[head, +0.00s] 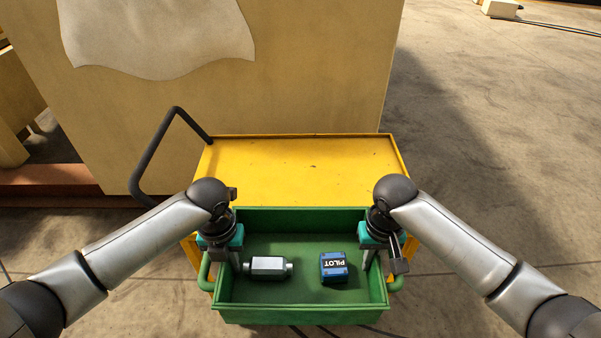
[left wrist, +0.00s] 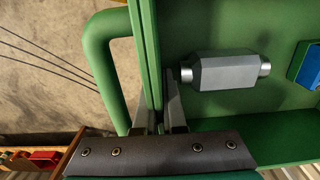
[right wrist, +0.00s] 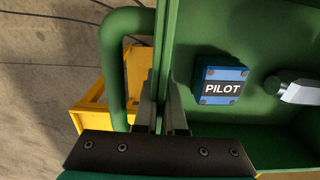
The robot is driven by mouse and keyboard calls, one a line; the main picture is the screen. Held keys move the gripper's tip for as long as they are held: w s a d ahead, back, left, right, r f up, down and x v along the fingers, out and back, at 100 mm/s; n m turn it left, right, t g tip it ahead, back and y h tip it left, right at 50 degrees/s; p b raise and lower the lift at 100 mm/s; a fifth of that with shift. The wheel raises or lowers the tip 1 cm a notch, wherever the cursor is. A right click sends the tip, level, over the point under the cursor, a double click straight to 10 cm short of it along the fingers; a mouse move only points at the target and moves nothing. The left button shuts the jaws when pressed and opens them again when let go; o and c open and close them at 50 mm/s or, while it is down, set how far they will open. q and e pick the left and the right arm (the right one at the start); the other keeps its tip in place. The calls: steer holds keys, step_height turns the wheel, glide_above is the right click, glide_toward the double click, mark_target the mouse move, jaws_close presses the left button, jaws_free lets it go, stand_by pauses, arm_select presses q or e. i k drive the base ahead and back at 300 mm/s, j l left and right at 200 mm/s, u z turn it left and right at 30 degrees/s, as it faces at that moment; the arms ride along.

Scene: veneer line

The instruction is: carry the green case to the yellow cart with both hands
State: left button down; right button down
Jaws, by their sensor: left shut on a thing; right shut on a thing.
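The green case (head: 300,314) is an open-topped box with a tube handle on each side. In the head view it is in front of the yellow cart (head: 300,160) and overlaps its near part; I cannot tell whether it touches the cart. My left gripper (head: 232,262) is shut on the case's left wall, which also shows between the fingers in the left wrist view (left wrist: 160,118). My right gripper (head: 372,262) is shut on the right wall, seen in the right wrist view (right wrist: 160,118). Inside lie a grey metal cylinder part (head: 267,267) and a blue block marked PILOT (head: 334,268).
The cart's yellow top is bare behind the case. A black push handle (head: 150,150) rises at the cart's left. A large tan panelled block (head: 300,70) with a pale sheet (head: 160,35) stands behind. Concrete floor (head: 500,150) is open at right.

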mark_target(302, 192)
steer(key=i, duration=0.95)
